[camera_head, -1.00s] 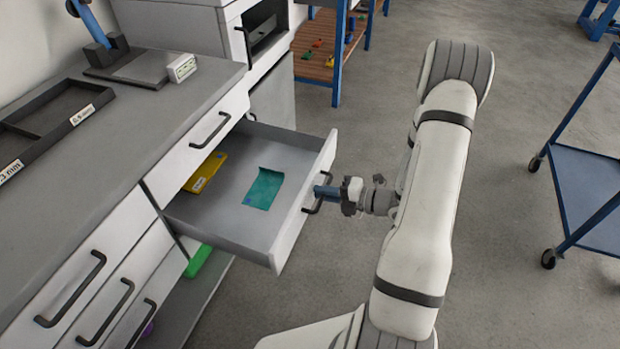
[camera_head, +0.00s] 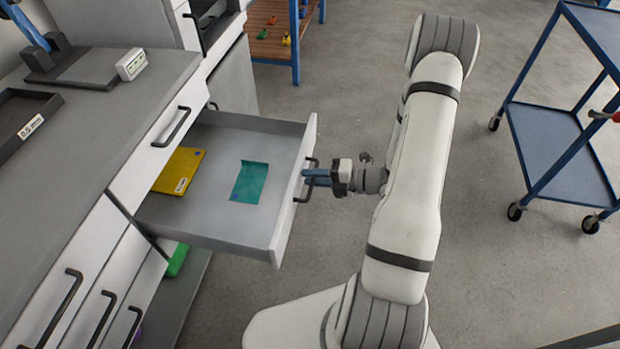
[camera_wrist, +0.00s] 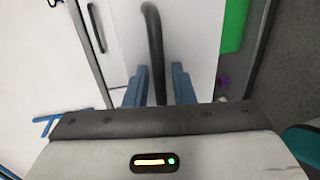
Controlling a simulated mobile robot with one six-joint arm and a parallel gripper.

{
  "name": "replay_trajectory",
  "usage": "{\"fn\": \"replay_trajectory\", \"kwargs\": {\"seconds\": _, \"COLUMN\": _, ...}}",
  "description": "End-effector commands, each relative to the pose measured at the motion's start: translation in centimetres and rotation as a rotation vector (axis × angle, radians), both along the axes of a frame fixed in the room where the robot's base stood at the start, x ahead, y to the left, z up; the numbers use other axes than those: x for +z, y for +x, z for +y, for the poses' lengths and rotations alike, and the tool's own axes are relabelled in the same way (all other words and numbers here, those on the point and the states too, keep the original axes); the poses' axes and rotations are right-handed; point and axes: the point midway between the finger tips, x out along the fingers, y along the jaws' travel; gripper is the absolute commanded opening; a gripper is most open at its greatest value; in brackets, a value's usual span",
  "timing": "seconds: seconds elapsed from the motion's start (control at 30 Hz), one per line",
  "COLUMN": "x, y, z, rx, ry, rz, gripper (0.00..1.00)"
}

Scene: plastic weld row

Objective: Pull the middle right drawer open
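The middle right drawer (camera_head: 286,228), grey inside with a white front, stands well out from the workbench. Inside it lie a yellow item (camera_head: 180,172) at the back and a teal sheet (camera_head: 250,182) nearer the front. My gripper (camera_head: 308,177) is at the outer side of the drawer front, at its dark bar handle (camera_head: 314,162). In the wrist view, the blue fingers of my gripper (camera_wrist: 160,70) stand close together on either side of the handle (camera_wrist: 153,35).
Closed drawers with dark handles (camera_head: 62,305) lie at lower left; another closed one (camera_head: 172,128) sits above the open drawer. A green item (camera_head: 177,262) is on a low shelf below. A blue trolley (camera_head: 548,150) stands right. The floor between is clear.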

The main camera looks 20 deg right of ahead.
Motion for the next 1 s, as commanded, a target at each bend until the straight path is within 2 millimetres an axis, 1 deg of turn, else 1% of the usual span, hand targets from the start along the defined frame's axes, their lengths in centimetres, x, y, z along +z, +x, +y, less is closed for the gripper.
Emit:
{"fn": "replay_trajectory", "kwargs": {"seconds": 0.2, "x": 0.0, "y": -0.1, "z": 0.2, "rx": 0.004, "ry": 0.002, "rz": 0.003, "gripper": 0.24}}
{"fn": "replay_trajectory", "kwargs": {"seconds": 0.3, "x": 0.1, "y": -0.3, "z": -0.1, "rx": 0.003, "ry": 0.002, "rz": 0.003, "gripper": 0.24}}
{"fn": "replay_trajectory", "kwargs": {"seconds": 0.37, "x": 0.2, "y": -0.6, "z": -0.7, "rx": 0.002, "ry": 0.002, "rz": 0.003, "gripper": 0.24}}
{"fn": "replay_trajectory", "kwargs": {"seconds": 0.7, "x": 1.3, "y": -3.0, "z": -5.3, "rx": 0.000, "ry": 0.001, "rz": 0.002, "gripper": 0.24}}
{"fn": "replay_trajectory", "kwargs": {"seconds": 0.83, "x": 1.5, "y": -3.6, "z": -6.2, "rx": 0.002, "ry": 0.001, "rz": 0.002, "gripper": 0.24}}
{"fn": "replay_trajectory", "kwargs": {"seconds": 1.0, "x": 1.5, "y": -3.8, "z": -6.4, "rx": 0.005, "ry": 0.001, "rz": 0.003, "gripper": 0.24}}
